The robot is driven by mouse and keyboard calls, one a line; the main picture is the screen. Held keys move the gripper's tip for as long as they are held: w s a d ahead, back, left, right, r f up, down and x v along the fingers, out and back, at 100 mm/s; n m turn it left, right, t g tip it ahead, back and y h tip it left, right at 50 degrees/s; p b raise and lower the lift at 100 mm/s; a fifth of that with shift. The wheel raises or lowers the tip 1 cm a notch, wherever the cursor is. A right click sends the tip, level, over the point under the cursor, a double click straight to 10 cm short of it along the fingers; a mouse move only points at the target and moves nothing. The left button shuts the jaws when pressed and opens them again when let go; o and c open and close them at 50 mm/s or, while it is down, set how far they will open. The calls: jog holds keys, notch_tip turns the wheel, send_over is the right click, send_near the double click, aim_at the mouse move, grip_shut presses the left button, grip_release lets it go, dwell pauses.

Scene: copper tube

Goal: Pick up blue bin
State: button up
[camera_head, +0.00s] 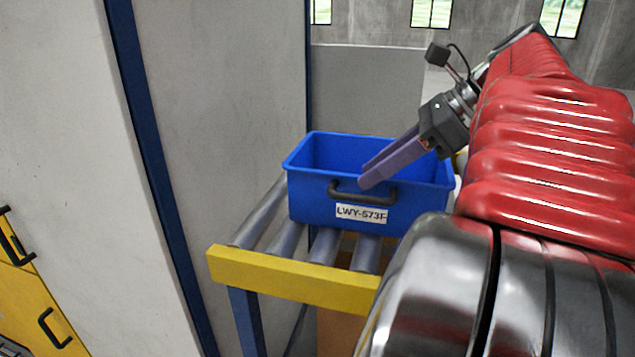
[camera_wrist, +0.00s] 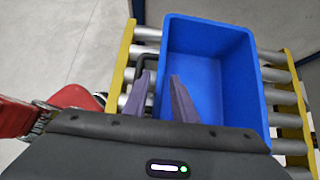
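The blue bin (camera_head: 307,203) is an open-topped box with a dark handle (camera_head: 345,194) and a white label reading LWY-573F on its front. It sits upright on a roller conveyor (camera_head: 262,218). In the wrist view the bin (camera_wrist: 212,85) looks empty. My gripper (camera_head: 366,178) has purple fingers that reach down to the bin's handle side. In the wrist view my gripper (camera_wrist: 159,76) is open, one finger on the handle side and the other over the bin's interior. The bin wall lies between them. Contact cannot be told.
The conveyor has a yellow end rail (camera_head: 290,275) and blue legs. A pale wall panel with a blue post (camera_head: 160,150) stands close on the left. A yellow object (camera_head: 35,290) is at the lower left. Grey floor (camera_wrist: 60,45) shows left of the conveyor in the wrist view.

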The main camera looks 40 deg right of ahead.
jog(key=shift+x, duration=1)
jog(key=shift+w+f, duration=0.1)
jog(key=shift+f, duration=0.05)
jog(key=shift+d+x, duration=0.1)
jog(key=shift+x, duration=1.15)
jog(key=shift+d+x, duration=0.15)
jog(key=shift+x, duration=1.1)
jog(key=shift+c, duration=0.5)
grip_shut()
